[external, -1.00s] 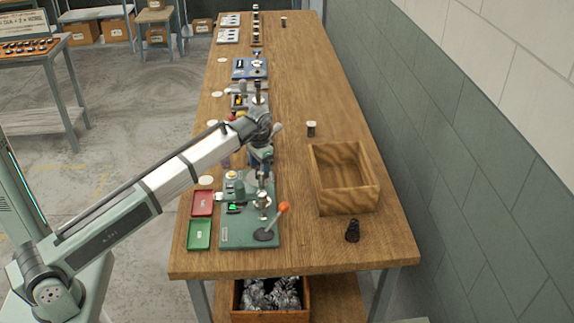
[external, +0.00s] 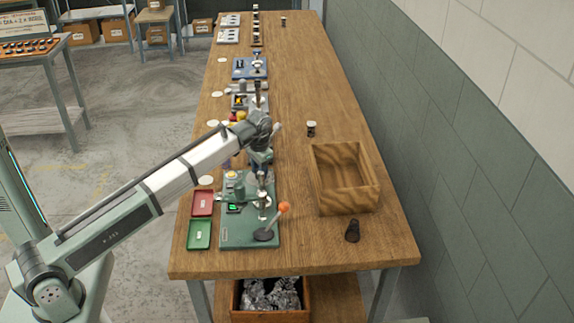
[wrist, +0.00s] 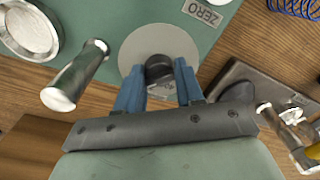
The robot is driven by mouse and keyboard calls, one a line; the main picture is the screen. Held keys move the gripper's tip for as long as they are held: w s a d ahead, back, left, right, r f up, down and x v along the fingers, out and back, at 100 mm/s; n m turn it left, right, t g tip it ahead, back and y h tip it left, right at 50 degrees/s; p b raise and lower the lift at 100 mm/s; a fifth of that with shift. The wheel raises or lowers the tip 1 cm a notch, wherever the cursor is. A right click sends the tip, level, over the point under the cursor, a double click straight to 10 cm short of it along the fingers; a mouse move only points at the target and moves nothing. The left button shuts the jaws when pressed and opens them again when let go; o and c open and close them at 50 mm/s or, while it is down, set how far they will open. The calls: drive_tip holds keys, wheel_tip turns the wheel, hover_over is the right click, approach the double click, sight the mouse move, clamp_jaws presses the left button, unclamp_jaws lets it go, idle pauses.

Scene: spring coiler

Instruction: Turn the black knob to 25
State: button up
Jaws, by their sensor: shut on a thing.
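The black knob (wrist: 158,68) is in the upper middle of the wrist view, on a round grey dial plate (wrist: 140,45) set on a green base. My gripper (wrist: 158,84) has its two blue fingers on either side of the knob and is shut on it. Part of the knob and the dial is hidden by the fingers, and I cannot read the setting. In the external view my gripper (external: 262,157) is low at the far end of the green coiler base (external: 235,236), and the knob cannot be made out there.
A metal cylinder (wrist: 76,75) and a round dish (wrist: 30,30) are at left. An orange-tipped lever (external: 283,207), red tray (external: 202,203), green tray (external: 199,235) and wooden box (external: 343,180) stand around the base.

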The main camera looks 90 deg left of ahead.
drive_tip(key=shift+d, duration=0.1)
drive_tip(key=shift+c, duration=0.8)
drive_tip(key=shift+n, duration=0.5)
drive_tip(key=shift+w, duration=0.1)
drive_tip(key=o, duration=1)
drive_tip(key=shift+r, duration=0.15)
drive_tip(key=r, duration=1.3)
drive_tip(key=shift+w+d+r, duration=0.2)
drive_tip(key=shift+d+r, duration=0.05)
drive_tip(key=shift+d, duration=0.05)
